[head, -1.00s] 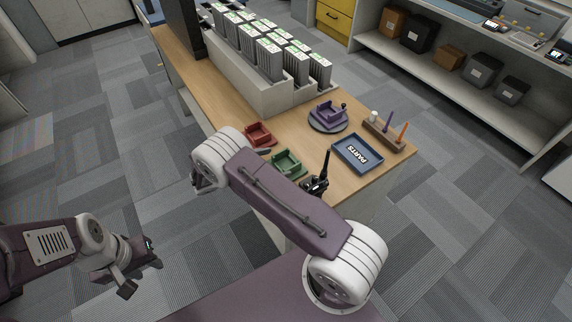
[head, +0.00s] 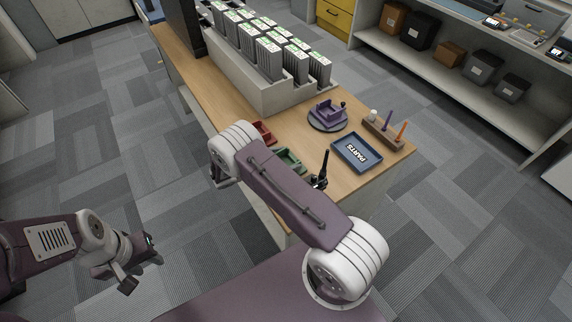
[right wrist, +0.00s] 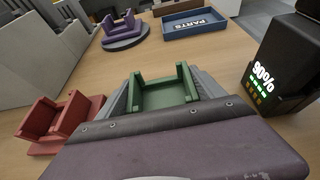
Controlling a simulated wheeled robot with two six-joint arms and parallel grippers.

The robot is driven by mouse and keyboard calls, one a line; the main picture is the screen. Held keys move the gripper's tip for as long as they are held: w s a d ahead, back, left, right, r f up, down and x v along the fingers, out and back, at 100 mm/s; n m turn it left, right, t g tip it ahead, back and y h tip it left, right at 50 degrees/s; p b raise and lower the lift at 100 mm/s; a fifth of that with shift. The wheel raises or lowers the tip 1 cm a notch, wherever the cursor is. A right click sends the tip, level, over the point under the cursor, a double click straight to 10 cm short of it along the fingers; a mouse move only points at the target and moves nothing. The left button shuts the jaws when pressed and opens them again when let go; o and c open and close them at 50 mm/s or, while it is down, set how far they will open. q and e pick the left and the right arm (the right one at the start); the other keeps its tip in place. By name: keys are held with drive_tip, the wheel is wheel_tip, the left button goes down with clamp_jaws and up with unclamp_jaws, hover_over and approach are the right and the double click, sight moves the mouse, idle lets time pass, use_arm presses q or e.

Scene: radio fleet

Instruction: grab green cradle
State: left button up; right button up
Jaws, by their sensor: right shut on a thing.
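The green cradle (head: 291,160) is on the wooden desk near its front edge, partly hidden by my right arm in the head view. In the right wrist view the green cradle (right wrist: 163,97) lies between the grey fingers of my right gripper (right wrist: 162,84), which is shut on it. I cannot tell whether the cradle is off the desk. In the head view the right gripper is hidden behind its own arm. My left gripper (head: 141,264) is open and empty over the floor at lower left, away from the desk.
A red cradle (right wrist: 60,121) is close on the left. A black radio (right wrist: 283,65) showing 90% stands close on the right. Behind are a purple cradle (head: 329,111) on a round base, a blue PARTS tray (head: 358,153), a pen holder (head: 383,133) and a grey rack (head: 262,88).

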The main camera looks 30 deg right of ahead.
sight(288, 164)
drive_tip(key=shift+w+r, duration=0.1)
drive_tip(key=shift+r, duration=0.05)
drive_tip(key=shift+r, duration=0.5)
drive_tip(key=r, duration=0.3)
drive_tip(key=shift+s+d+r, duration=0.2)
drive_tip(key=shift+d+r, duration=0.05)
drive_tip(key=shift+d, duration=0.15)
drive_tip(key=s+d+r, duration=0.5)
drive_tip(key=d+r, duration=0.1)
drive_tip(key=d, duration=0.3)
drive_tip(key=shift+d+r+b, duration=0.2)
drive_tip(key=shift+d+b, duration=0.15)
